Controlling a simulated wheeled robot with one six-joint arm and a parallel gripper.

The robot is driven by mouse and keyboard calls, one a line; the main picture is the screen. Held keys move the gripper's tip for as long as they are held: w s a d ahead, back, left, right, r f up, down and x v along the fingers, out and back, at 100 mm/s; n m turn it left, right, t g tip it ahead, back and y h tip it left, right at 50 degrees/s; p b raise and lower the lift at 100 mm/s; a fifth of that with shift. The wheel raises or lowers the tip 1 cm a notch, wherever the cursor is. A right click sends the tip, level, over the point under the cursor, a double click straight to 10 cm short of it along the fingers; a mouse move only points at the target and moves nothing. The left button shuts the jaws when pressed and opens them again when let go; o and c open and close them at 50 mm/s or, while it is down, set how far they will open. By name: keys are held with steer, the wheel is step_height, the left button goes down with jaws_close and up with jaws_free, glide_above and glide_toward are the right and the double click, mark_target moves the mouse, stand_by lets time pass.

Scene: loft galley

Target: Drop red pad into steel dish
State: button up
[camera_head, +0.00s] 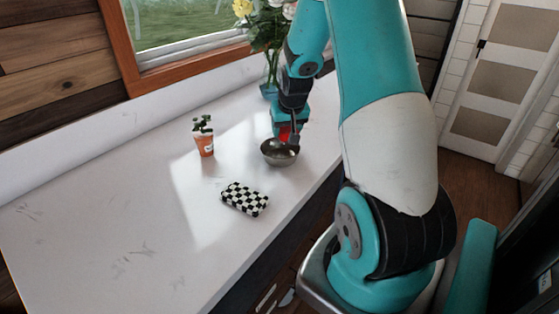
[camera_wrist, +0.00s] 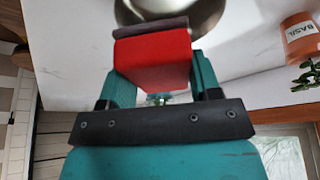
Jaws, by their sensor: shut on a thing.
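The red pad (camera_wrist: 153,60) is a red block held between the fingers of my gripper (camera_wrist: 152,45) in the wrist view. In the head view a bit of the red pad (camera_head: 284,132) shows at my gripper (camera_head: 286,137). The steel dish (camera_head: 280,153) is a small round metal bowl on the white counter, and my gripper is at its far side, over or near its rim. In the wrist view the dish (camera_wrist: 205,12) is partly hidden behind the pad. I cannot tell whether the pad touches the dish.
A terracotta basil pot (camera_head: 205,145) stands left of the dish. A black-and-white checkered object (camera_head: 245,199) lies in front on the white counter (camera_head: 120,220). A vase of flowers (camera_head: 268,45) stands behind my gripper by the window. The counter's left part is clear.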

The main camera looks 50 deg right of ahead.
steer(key=shift+f, duration=0.1)
steer(key=o, duration=1)
steer(key=b+v, duration=0.3)
steer(key=v, duration=1.4)
steer(key=shift+s+a+b, duration=0.1)
steer(key=shift+s+b, duration=0.05)
steer(key=shift+b, duration=0.15)
